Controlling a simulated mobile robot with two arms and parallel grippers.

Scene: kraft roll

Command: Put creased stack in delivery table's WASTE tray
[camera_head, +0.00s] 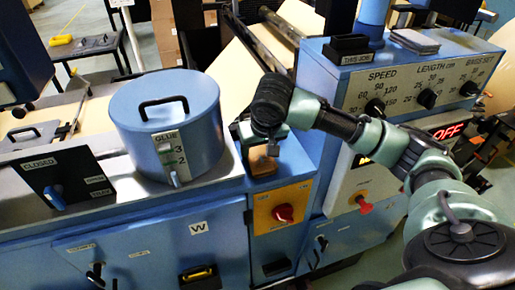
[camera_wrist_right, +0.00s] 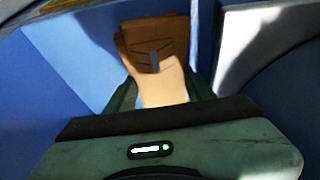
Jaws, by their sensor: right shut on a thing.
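My right gripper (camera_head: 262,146) points down into the blue recess of the machine, just right of the glue pot. In the right wrist view it is shut on a brown stack (camera_wrist_right: 138,42), with a paler tan part (camera_wrist_right: 164,85) nearest the palm. Dark green fingers show on both sides of the stack. In the head view only a small brown bit (camera_head: 262,163) shows beneath the gripper. Whether the stack touches the machine, I cannot tell. I cannot make out the delivery table or a WASTE tray. My left gripper is not in view.
The blue glue pot (camera_head: 167,125) with a black handle stands close left of the gripper. The control box (camera_head: 415,85) with dials rises to the right. A red knob on a yellow plate (camera_head: 283,214) sits below. A small side table (camera_head: 95,44) stands at the back left.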

